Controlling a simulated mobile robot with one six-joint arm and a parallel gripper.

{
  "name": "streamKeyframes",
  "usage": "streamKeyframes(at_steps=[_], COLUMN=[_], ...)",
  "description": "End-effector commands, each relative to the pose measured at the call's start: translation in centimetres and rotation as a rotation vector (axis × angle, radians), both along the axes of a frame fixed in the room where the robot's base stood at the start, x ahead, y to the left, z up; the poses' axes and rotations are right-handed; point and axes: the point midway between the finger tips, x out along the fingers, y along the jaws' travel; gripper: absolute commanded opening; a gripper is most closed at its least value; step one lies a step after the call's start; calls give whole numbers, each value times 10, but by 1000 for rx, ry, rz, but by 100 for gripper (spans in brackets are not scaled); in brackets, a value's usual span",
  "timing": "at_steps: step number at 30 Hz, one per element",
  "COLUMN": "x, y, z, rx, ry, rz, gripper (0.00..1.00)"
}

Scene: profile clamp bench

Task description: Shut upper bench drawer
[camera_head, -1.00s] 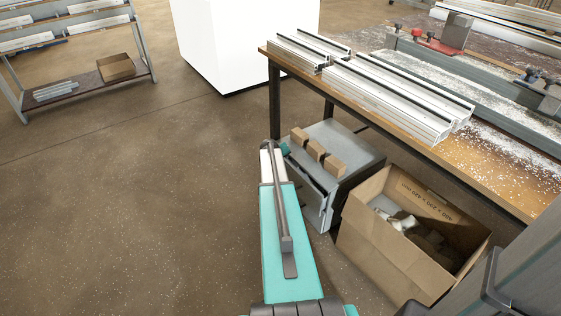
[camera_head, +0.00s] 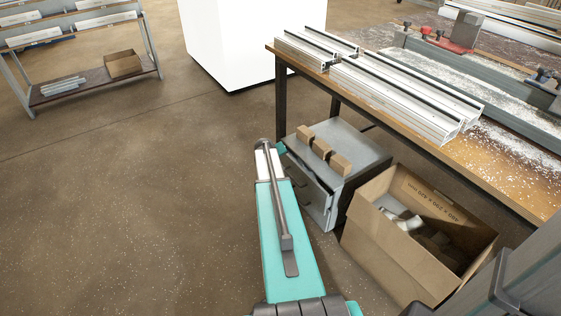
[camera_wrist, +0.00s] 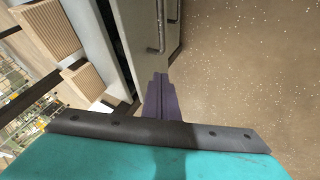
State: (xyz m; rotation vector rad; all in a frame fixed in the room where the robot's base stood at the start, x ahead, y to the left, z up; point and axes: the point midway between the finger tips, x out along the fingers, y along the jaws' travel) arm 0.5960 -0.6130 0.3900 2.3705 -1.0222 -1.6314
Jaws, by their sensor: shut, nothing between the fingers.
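The grey drawer cabinet (camera_head: 359,158) stands under the bench. Its upper drawer (camera_head: 308,171) sticks out a little, with a dark gap between it and the cabinet top. In the wrist view the drawer front (camera_wrist: 136,42) shows at the top middle, with bar handles and a dark strip behind its top edge. My gripper (camera_wrist: 160,77) is shut and empty, its dark fingers pointing toward the lower end of the drawer front as pictured. Whether they touch it I cannot tell. In the head view my teal arm hides the fingers.
Several wooden blocks (camera_head: 321,149) lie on the cabinet top. An open cardboard box (camera_head: 376,235) stands right of the cabinet. The bench (camera_head: 430,147) with metal profiles overhangs behind. The floor to the left is clear up to a shelf rack (camera_head: 95,91).

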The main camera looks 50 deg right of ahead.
Motion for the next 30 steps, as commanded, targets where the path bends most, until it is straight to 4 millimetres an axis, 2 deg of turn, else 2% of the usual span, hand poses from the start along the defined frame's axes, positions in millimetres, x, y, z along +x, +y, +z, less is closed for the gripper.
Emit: streamKeyframes(at_steps=[3, 15, 30], x=[-4, -14, -16], y=[10, 36, 41], z=[15, 52, 59], rx=[-1, -1, 0], ry=[-2, -2, -1], rz=[1, 1, -1], gripper=[0, 0, 0])
